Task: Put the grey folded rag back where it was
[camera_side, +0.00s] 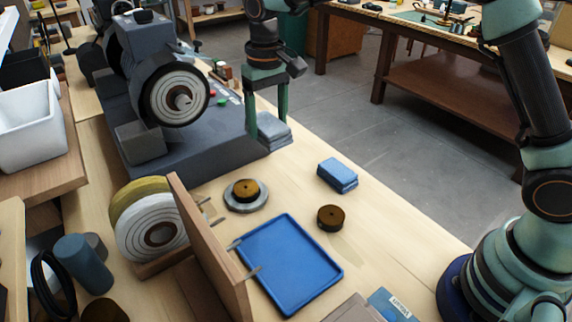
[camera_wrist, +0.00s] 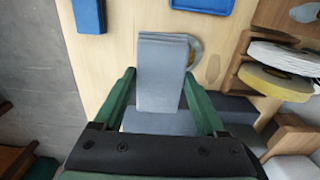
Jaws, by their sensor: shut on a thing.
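The grey folded rag (camera_side: 273,128) is between the two green fingers of my gripper (camera_side: 268,124), at the right front corner of the dark grey machine base (camera_side: 190,155) in the side view. In the wrist view the rag (camera_wrist: 162,75) lies lengthwise between the fingertips of my gripper (camera_wrist: 160,76), with its far end reaching beyond them. My gripper is shut on it. I cannot tell whether the rag's underside touches the base or the bench. A blue folded cloth or sponge (camera_side: 338,174) lies apart on the bench.
A blue tray (camera_side: 290,263) lies beside an upright wooden board (camera_side: 208,245) with pegs. A metal disc with a brown centre (camera_side: 246,194) and a brown puck (camera_side: 330,217) lie nearby. Large rolls (camera_side: 150,225) stand at left. Bare bench (camera_side: 385,225) shows at right.

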